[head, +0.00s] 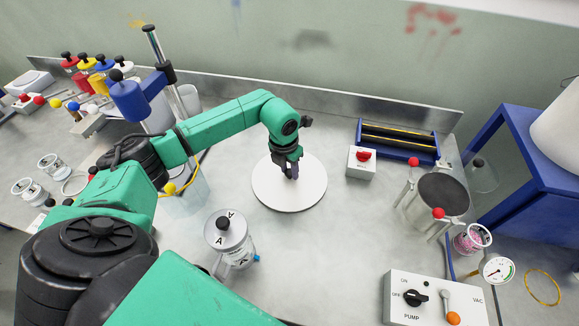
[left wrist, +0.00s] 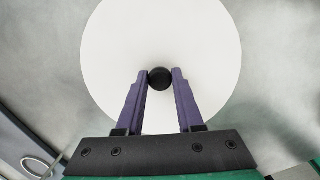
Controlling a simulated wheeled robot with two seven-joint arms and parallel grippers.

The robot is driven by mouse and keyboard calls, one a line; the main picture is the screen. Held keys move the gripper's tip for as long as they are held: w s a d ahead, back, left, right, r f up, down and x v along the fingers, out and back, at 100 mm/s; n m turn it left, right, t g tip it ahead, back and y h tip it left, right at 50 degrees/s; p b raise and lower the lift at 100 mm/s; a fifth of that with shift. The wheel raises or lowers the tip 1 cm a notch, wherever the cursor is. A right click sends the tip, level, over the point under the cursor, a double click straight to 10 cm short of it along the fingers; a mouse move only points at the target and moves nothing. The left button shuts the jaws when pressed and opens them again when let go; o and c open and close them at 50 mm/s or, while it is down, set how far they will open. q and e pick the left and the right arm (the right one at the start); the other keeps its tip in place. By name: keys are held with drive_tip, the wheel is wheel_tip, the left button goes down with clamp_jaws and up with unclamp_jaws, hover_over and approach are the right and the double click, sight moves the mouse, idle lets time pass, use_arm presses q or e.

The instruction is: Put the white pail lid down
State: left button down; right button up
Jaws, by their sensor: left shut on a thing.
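The white pail lid (head: 289,195) is a flat round disc over the middle of the grey bench in the head view. It also fills much of the left wrist view (left wrist: 200,50). Its small black knob (left wrist: 160,78) sits at its centre. My left gripper (head: 290,172) comes down from above, and its two purple fingers (left wrist: 160,82) are shut on the knob. I cannot tell whether the lid touches the bench or hangs just above it. My right gripper does not show.
A canister marked A (head: 224,229) stands left of the lid in front. A clear beaker (head: 184,190) is at its left. A white box with a red button (head: 361,161) and a blue rack (head: 397,140) lie to the right. The pump box (head: 434,298) is at front right. Bench between is bare.

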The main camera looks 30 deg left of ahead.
sight(286, 182)
use_arm(q)
drive_tip(key=shift+w+f, duration=0.1)
drive_tip(key=c, duration=0.5)
unclamp_jaws()
drive_tip(key=shift+c, duration=0.2)
drive_tip(key=shift+r, duration=0.6)
wheel_tip(286, 182, up, 11)
drive_tip(key=s+b, duration=0.2)
drive_tip(key=shift+f, duration=0.1)
